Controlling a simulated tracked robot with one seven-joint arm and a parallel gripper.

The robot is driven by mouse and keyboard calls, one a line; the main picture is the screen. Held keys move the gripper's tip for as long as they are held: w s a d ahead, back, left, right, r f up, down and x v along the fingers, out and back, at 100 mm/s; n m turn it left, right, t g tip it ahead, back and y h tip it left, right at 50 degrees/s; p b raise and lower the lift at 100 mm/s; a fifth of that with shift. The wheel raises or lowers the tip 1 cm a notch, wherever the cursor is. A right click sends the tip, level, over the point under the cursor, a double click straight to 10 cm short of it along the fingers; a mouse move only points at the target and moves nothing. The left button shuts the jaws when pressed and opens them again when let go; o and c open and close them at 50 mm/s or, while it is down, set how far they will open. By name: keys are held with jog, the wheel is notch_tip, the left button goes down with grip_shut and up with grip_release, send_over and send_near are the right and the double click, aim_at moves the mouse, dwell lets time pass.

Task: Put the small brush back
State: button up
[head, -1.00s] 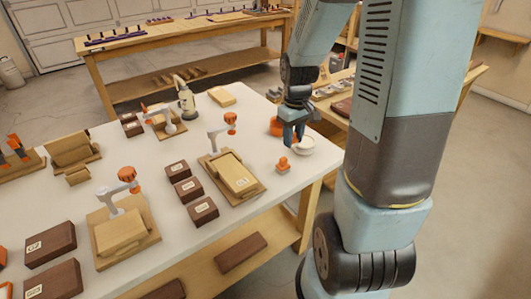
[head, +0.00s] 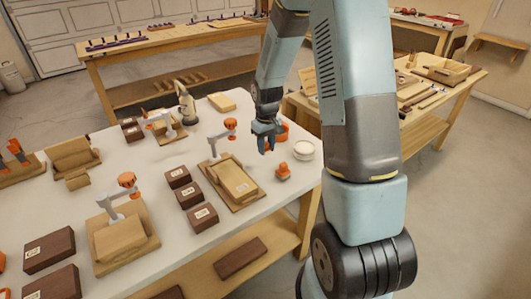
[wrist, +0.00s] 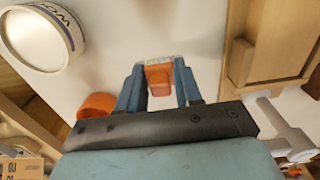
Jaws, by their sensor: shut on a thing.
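My gripper (head: 265,146) is above the white bench, left of the orange cup and near the clamped board. In the wrist view, its fingers (wrist: 159,82) are shut on the small brush (wrist: 158,74), an orange piece with a pale, bristle-like edge at the fingertips. The brush is too small to make out in the head view. A small orange piece (head: 283,172) stands on the bench to the lower right of my gripper; I cannot tell whether it is a holder.
A board with an orange-knobbed clamp (head: 232,182) lies to the left. Dark blocks (head: 190,195) sit further left.

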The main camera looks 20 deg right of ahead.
jog(key=shift+w+f, duration=0.2)
jog(key=shift+f, duration=0.05)
jog(key=shift+w+a+f, duration=0.1)
jog(key=shift+f, duration=1.55)
jog(key=o, duration=1)
jog(key=shift+f, duration=0.1)
